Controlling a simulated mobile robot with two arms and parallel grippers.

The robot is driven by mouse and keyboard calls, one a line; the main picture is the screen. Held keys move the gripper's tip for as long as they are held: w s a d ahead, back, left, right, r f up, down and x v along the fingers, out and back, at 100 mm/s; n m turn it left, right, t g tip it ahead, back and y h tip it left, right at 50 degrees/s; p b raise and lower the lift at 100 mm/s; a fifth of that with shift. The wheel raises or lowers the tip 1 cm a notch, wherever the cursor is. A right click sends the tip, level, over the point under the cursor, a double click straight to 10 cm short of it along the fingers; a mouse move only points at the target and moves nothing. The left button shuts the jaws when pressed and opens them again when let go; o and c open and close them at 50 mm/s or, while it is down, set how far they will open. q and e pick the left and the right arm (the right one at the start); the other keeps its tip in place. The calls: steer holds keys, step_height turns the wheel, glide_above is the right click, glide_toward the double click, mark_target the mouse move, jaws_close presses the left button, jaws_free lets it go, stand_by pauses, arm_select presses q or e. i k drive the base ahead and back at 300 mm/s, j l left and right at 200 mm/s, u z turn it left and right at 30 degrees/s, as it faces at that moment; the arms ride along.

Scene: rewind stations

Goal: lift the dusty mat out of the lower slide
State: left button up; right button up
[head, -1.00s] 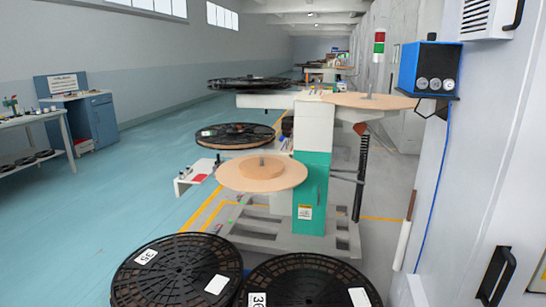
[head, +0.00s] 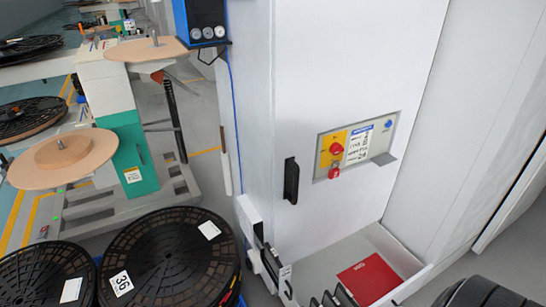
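I see nothing in the head view that I can clearly identify as the dusty mat. A white open-topped tray or slide (head: 316,270) juts out low at the foot of the white cabinet; I cannot tell whether it is the lower slide. A flat red item (head: 369,279) lies in it, and several black upright pieces stand at its near edge. The bottom of the picture cuts the tray off. Neither of my grippers is in view.
The white cabinet (head: 260,140) has a black handle (head: 291,180) and a panel with a red knob (head: 337,149). A dark rounded thing (head: 485,292) shows at lower right.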

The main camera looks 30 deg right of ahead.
mark_target(271, 254)
steer(key=z, duration=1.2)
steer(key=i+j+z, duration=0.2)
